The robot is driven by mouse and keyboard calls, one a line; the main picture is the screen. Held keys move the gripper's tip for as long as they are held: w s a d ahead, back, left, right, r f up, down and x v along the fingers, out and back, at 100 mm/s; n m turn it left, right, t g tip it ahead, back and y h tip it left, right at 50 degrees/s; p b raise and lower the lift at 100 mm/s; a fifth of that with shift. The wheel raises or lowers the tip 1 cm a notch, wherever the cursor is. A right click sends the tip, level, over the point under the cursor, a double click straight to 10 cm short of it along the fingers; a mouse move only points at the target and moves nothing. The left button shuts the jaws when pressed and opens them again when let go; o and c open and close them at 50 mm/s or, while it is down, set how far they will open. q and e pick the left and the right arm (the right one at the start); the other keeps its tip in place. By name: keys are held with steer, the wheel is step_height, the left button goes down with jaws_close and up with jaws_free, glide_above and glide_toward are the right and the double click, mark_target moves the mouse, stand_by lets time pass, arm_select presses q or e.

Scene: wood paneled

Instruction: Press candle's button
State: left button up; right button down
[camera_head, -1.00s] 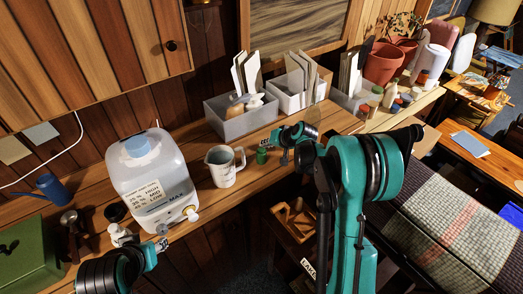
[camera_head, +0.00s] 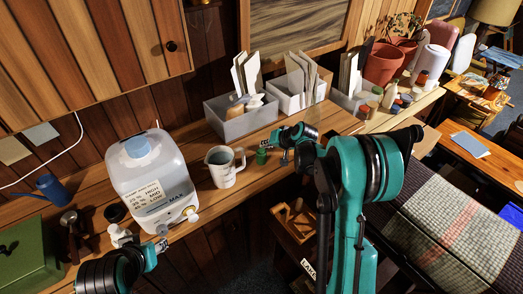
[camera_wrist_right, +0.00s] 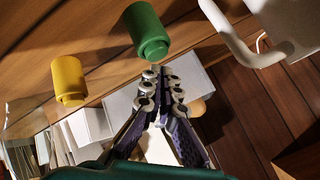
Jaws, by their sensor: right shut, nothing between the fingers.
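A green cylinder (camera_head: 261,156), which looks like a candle with a short stub on one end, stands on the wooden counter beside the white mug (camera_head: 222,168). It shows larger in the right wrist view (camera_wrist_right: 147,32). A yellow cylinder (camera_wrist_right: 68,80) of the same form is left of it there. My right gripper (camera_head: 274,145) is just right of the green cylinder. In the right wrist view its closed fingertips (camera_wrist_right: 160,82) are empty, close to the stub; contact cannot be told. My left gripper (camera_head: 160,245) is at the counter's front, by the jug's tap, its fingers unclear.
A large white jug (camera_head: 150,180) stands left of the mug. Grey bins (camera_head: 240,124) with papers line the wall behind. A green box (camera_head: 28,255) and blue watering can (camera_head: 50,187) are at the left. My right arm hides part of the counter.

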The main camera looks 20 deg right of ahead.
mark_target(265, 153)
steer(key=shift+f, duration=0.1)
steer(key=shift+f+b, duration=0.3)
steer(key=shift+b, duration=0.15)
steer(key=shift+f, duration=0.25)
steer(key=shift+r, duration=0.1)
stand_by(0.3)
steer(key=shift+r, duration=0.6)
step_height(265, 153, up, 6)
steer(key=p, duration=0.4)
